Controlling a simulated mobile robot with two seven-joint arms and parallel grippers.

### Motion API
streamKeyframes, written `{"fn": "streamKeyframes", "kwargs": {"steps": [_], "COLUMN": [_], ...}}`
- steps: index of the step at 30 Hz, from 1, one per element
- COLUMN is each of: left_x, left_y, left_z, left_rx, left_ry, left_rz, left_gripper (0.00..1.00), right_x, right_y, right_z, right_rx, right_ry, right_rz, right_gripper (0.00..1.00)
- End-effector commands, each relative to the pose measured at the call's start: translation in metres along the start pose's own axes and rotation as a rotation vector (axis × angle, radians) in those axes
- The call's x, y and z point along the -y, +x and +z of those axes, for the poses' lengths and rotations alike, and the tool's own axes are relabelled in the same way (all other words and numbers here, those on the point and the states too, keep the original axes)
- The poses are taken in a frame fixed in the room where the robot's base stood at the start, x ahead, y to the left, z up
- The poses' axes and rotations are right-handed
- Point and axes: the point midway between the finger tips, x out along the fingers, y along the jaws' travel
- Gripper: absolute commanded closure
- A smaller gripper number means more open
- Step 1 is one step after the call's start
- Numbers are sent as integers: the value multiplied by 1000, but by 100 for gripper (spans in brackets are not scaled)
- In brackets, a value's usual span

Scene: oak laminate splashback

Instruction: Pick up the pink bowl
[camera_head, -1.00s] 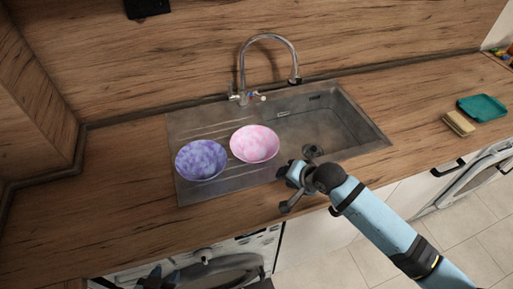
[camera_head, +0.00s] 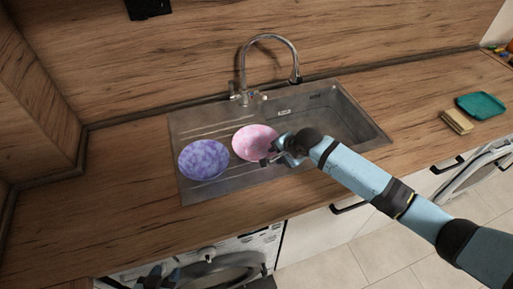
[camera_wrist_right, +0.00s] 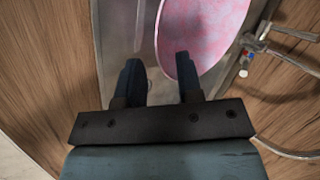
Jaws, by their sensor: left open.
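The pink bowl (camera_head: 255,142) sits on the sink's drainboard, beside the purple bowl (camera_head: 204,159). My right gripper (camera_head: 269,159) is at the pink bowl's right front rim and hides part of it. In the right wrist view the pink bowl (camera_wrist_right: 205,32) shows at the top. The right gripper's fingers (camera_wrist_right: 160,72) are apart there; one overlaps the bowl and the other is outside its rim. I cannot tell whether they touch it. My left gripper (camera_head: 158,276) is open and empty at the bottom edge, low in front of the counter.
The steel sink (camera_head: 345,118) has its basin right of the bowls. A faucet (camera_head: 268,42) rises behind the pink bowl. A sponge (camera_head: 456,121) and a teal tray (camera_head: 482,106) lie on the right counter. The left counter (camera_head: 100,210) is clear.

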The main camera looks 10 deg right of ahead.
Motion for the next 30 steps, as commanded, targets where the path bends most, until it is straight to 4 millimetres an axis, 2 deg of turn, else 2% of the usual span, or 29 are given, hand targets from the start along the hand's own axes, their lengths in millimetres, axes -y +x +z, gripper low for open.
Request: {"fn": "streamKeyframes", "kwargs": {"steps": [8,12,20,21,25,30], "left_x": [3,3,1,2,2,2], "left_y": [-6,-3,2,2,1,-1], "left_z": [-8,-7,-6,-6,-6,-7], "left_rx": [2,6,6,7,7,6], "left_ry": [-5,-23,-37,-37,-34,-32], "left_rz": [-4,-11,-14,-14,-14,-13], "left_gripper": [57,57,57,57,57,57], "right_x": [5,3,2,2,2,3], "right_y": [30,48,52,52,52,52], "right_z": [-4,-3,-4,-4,-4,-4], "right_rx": [-2,0,0,0,0,0], "right_ry": [-1,0,-1,-1,0,-1], "right_rz": [0,1,-1,-1,-1,-2], "right_gripper": [67,67,67,69,99,100]}}
